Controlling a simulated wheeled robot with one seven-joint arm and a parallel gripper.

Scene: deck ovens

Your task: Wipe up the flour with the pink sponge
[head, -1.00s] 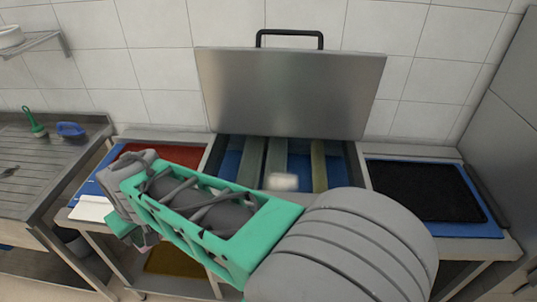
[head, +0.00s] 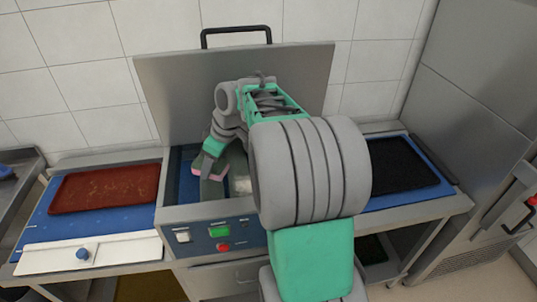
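My gripper (head: 207,178) reaches down into the open chamber of the middle unit, near its left side. Pink edges of the sponge (head: 197,168) show on both sides of a dark finger, so the gripper appears shut on it. Most of the sponge is hidden by the fingers. A pale, whitish patch (head: 240,185) lies in the chamber just right of the gripper, partly hidden by my arm; I cannot tell for sure that it is the flour.
The raised steel lid (head: 170,95) stands behind the chamber. A control panel (head: 220,236) with green and red buttons is at its front. A red-brown tray (head: 105,190) and a white board (head: 95,252) lie left, a black tray (head: 402,165) right. A steel cabinet (head: 470,110) stands far right.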

